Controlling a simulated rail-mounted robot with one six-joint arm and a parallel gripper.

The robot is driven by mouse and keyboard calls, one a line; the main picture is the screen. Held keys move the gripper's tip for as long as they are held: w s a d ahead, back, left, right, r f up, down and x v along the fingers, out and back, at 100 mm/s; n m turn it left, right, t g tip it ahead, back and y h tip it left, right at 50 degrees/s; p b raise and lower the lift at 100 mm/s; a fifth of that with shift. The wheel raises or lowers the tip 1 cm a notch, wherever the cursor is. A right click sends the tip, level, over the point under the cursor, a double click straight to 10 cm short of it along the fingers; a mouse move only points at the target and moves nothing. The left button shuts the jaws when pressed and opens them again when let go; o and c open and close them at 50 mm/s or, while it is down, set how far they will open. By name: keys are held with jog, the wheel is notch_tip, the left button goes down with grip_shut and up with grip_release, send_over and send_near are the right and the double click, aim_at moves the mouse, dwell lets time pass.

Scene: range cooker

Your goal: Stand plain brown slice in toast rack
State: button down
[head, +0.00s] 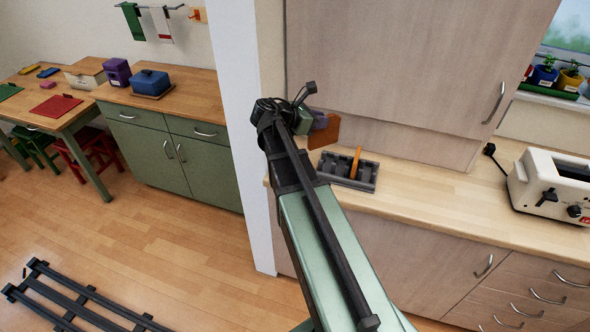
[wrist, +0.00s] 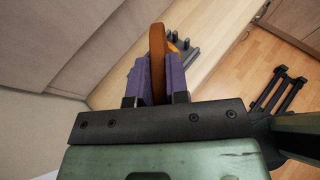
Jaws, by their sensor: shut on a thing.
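My gripper (wrist: 158,80), with purple finger pads, is shut on a plain brown slice (wrist: 157,45). In the head view the brown slice (head: 325,131) is held up in the air, above and to the left of the toast rack. The dark grey toast rack (head: 335,176) lies on the wooden counter. Another slice, lighter orange-brown (head: 356,160), stands upright in the rack. In the wrist view part of the rack (wrist: 190,52) shows beyond the held slice, which hides some of it. My arm hides part of the gripper in the head view.
A white toaster (head: 548,185) stands on the counter at the right. The counter between rack and toaster is clear. Wall cabinets (head: 415,60) hang close behind the gripper. A white wall edge (head: 237,120) stands left of the counter.

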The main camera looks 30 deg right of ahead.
jog(key=shift+a, duration=0.1)
jog(key=shift+f+b, duration=0.3)
notch_tip(320, 180, down, 20)
jog(key=b, duration=2)
jog(key=shift+d+f, duration=0.2)
jog(key=c, duration=1.6)
grip_release()
jog(key=shift+s+f+b, duration=0.1)
jog(key=shift+b, duration=0.2)
jog(key=o, duration=0.5)
